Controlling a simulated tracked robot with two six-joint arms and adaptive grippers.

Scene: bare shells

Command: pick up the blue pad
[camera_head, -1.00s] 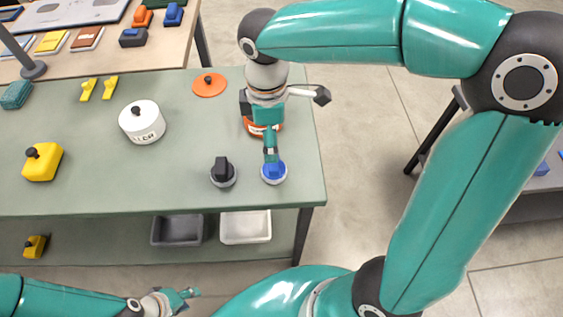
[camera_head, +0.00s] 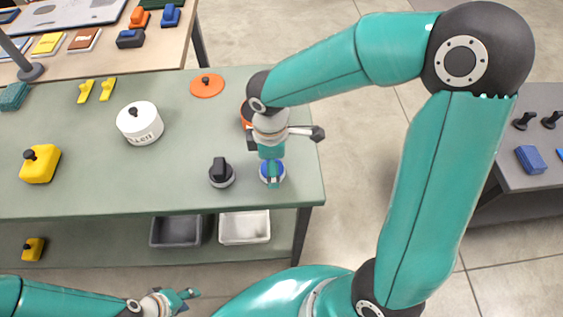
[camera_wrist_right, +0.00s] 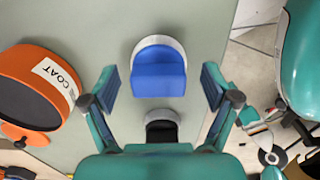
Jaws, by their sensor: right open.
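The blue pad (camera_head: 265,170), with a raised blue grip on a round pale base, stands near the right end of the green table. My right gripper (camera_head: 272,178) is over it, partly covering it in the head view. In the right wrist view the pad (camera_wrist_right: 158,72) shows between the two fingers of my open right gripper (camera_wrist_right: 160,84), with a gap on each side. Whether the fingers are level with the grip or above it, I cannot tell. My left gripper (camera_head: 180,299) is low at the front, away from the table; its opening is too small to judge.
A black knob-like piece (camera_head: 221,174) stands just left of the pad. An orange pot marked COAT (camera_wrist_right: 28,90) is close by, with an orange lid (camera_head: 207,86) behind. A white pot (camera_head: 140,123) and yellow block (camera_head: 40,166) are further left. Blue block (camera_head: 531,159) lies on the right table.

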